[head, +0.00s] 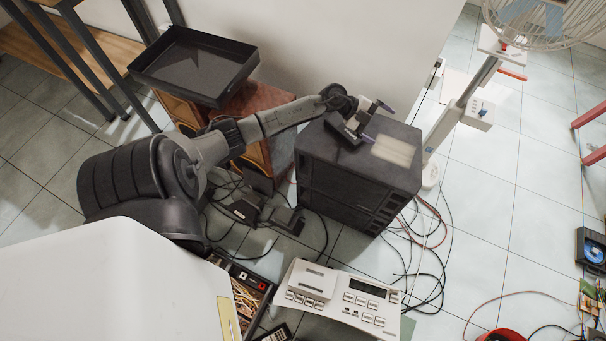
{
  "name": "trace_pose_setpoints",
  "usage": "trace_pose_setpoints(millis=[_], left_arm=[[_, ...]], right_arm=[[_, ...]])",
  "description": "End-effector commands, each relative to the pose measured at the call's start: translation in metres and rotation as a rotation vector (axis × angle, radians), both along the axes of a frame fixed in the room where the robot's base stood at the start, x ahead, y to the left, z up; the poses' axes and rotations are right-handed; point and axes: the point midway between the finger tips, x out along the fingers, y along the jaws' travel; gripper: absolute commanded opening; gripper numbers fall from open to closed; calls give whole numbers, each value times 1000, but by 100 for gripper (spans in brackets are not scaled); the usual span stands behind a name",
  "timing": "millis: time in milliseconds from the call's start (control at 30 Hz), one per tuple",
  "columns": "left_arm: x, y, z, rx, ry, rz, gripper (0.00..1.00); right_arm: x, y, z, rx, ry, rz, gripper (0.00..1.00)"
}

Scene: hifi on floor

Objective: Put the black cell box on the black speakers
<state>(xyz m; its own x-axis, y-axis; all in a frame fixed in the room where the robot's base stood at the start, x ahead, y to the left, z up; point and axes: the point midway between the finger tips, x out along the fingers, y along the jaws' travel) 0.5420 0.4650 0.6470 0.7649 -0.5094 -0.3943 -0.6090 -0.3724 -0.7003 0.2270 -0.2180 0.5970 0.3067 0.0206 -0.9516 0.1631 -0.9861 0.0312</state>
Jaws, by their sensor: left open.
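A large black boxy unit (332,177) with slots down its front stands on the floor at the centre; it looks like the black speakers. A pale ribbed rectangle (393,150) shows on its top. My left gripper (377,123) is open over the top of this unit, with nothing seen between its fingers. I cannot tell whether it touches the top. I cannot tell for sure which thing is the black cell box; an open black box (262,284) with wires inside lies at the lower left, partly hidden by a white surface. My right gripper is not in view.
A black tray (194,67) sits on wooden cabinets (257,150) behind my left arm. A grey device with buttons (340,296) lies in front. Loose cables (428,262) spread right of the black unit. A fan (545,18) stands at the upper right.

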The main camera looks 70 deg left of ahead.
Motion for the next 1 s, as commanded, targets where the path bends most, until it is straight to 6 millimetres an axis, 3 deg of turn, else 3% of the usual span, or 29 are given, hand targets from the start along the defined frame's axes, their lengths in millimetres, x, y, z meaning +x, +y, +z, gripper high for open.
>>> trace_pose_setpoints(millis=[33,133,267,400,567,700,800,1000], left_arm=[[0,-24,4,-49,-93,33,100],[-3,-57,17,-147,-256,155,100],[-19,-83,26,-264,-366,382,100],[-51,-98,19,-362,-336,669,100],[-107,-118,-10,-409,-112,969,100],[-167,-150,-39,-394,202,1132,100],[-210,-179,-51,-364,436,1170,100],[-279,-226,-56,-295,792,1125,100]], right_arm=[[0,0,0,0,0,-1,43],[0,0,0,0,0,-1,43],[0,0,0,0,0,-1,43],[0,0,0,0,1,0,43],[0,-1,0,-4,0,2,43],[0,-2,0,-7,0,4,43],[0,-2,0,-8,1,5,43],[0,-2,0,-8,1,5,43]])
